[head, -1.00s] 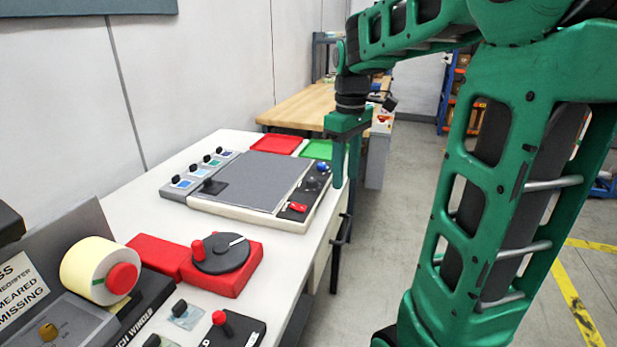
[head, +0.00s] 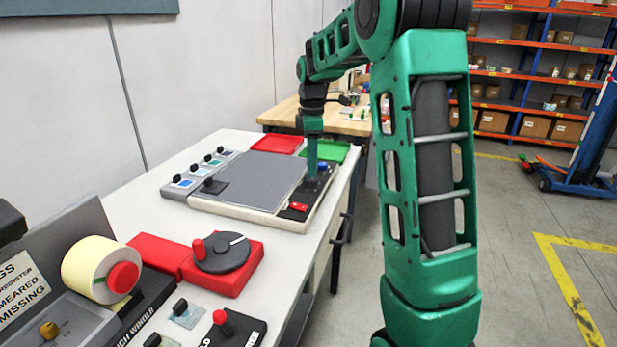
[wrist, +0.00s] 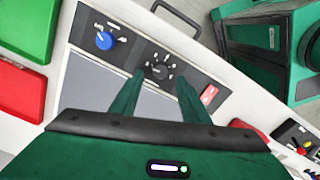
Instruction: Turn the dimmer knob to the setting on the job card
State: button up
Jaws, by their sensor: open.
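A black knob (wrist: 157,71) with a ring of pale marks sits on the dark control strip of the flat grey panel (head: 245,182). My gripper (wrist: 160,78) is open, with one finger on each side of this knob in the wrist view. I cannot tell whether the fingers touch it. In the head view my gripper (head: 312,172) points down over the strip and largely hides the knob. The marks are too small to read. No job card can be made out with certainty.
A blue knob (wrist: 104,41) and a red switch (wrist: 208,94) flank the black knob on the strip. Red (head: 277,144) and green (head: 330,152) trays lie behind the panel. A red crank unit (head: 222,268) and a label roll (head: 92,268) stand nearer on the bench.

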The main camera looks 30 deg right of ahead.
aim_at(312, 182)
jog(key=shift+f, duration=2.15)
jog(key=c, duration=1.1)
